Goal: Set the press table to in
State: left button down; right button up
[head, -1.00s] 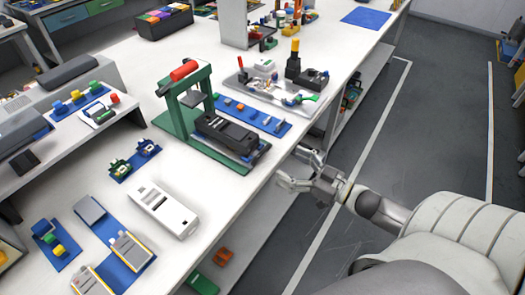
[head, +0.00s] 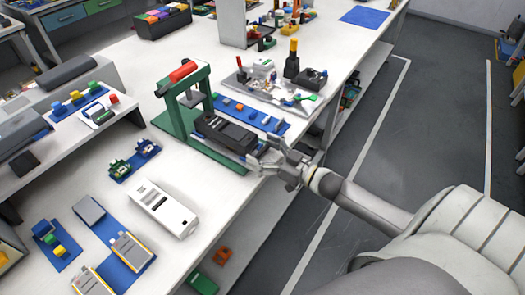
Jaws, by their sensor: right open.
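A green press (head: 172,116) with a red handle (head: 183,71) stands near the right edge of the white bench. Its black table (head: 222,131) sticks out of the frame toward the right edge, over the green base. My right gripper (head: 256,158) is open, with its fingers at the outer end of the black table. The fingers overlap that end in the picture, and I cannot tell whether they touch it. My left gripper is not in view.
A blue strip (head: 267,121) with small parts lies behind the press table. A grey tray (head: 290,98) with tools is farther back. A white device (head: 164,207) lies in front of the press. The aisle floor (head: 440,120) on the right is clear.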

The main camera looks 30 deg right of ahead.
aim_at(252, 147)
jog(key=c, duration=1.1)
jog(key=shift+b+x, duration=0.35)
jog(key=shift+x, duration=2.05)
jog(key=shift+c, duration=0.2)
jog(key=shift+d, duration=0.1)
jog(key=o, duration=1.1)
jog(key=shift+o, duration=0.2)
jog(key=shift+s, duration=0.1)
jog(key=shift+s+d, duration=0.1)
jog(key=shift+s, duration=0.15)
jog(key=v, duration=1.1)
jog(key=shift+s+d, duration=0.15)
jog(key=shift+s, duration=0.05)
